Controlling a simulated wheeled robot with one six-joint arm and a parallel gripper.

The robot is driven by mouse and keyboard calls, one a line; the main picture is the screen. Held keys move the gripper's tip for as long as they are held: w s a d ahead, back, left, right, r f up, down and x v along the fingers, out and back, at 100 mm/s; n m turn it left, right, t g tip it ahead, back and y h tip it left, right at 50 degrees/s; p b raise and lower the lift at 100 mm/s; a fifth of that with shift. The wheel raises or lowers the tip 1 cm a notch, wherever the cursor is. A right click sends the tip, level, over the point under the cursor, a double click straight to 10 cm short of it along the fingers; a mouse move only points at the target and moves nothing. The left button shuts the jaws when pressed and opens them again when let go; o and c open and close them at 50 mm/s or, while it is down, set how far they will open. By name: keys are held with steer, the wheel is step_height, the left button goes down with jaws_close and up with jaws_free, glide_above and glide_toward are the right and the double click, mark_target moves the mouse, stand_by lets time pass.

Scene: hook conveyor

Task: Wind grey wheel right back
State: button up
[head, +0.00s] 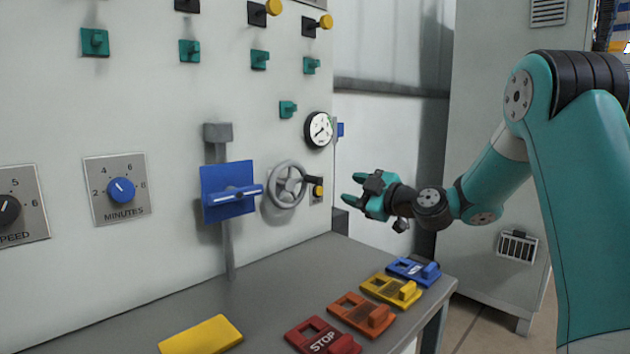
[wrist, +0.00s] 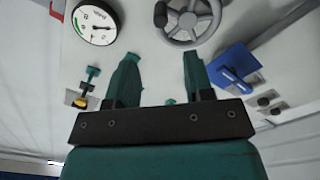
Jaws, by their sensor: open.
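The grey wheel (head: 286,185) is a spoked handwheel on the upright panel, with a dark crank handle (head: 312,181) sticking out at its right side. In the wrist view the wheel (wrist: 190,38) is at the top, with the handle (wrist: 160,14) at its left. My gripper (head: 357,187) is to the right of the wheel in the head view, apart from it, with its fingers toward the panel. In the wrist view my gripper (wrist: 158,75) is open with nothing between its two teal fingers.
A white dial gauge (head: 319,130) is above and right of the wheel. A blue plate with a lever (head: 229,192) is close on its left. A yellow knob (head: 318,191) sits just below the handle. Several coloured tags, including a red one (head: 322,337), lie on the grey bench (head: 262,285) below.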

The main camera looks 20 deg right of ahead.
mark_target(320, 182)
steer(key=p+x, duration=0.3)
steer(key=x, duration=1)
steer(key=shift+f, duration=0.1)
jaws_close()
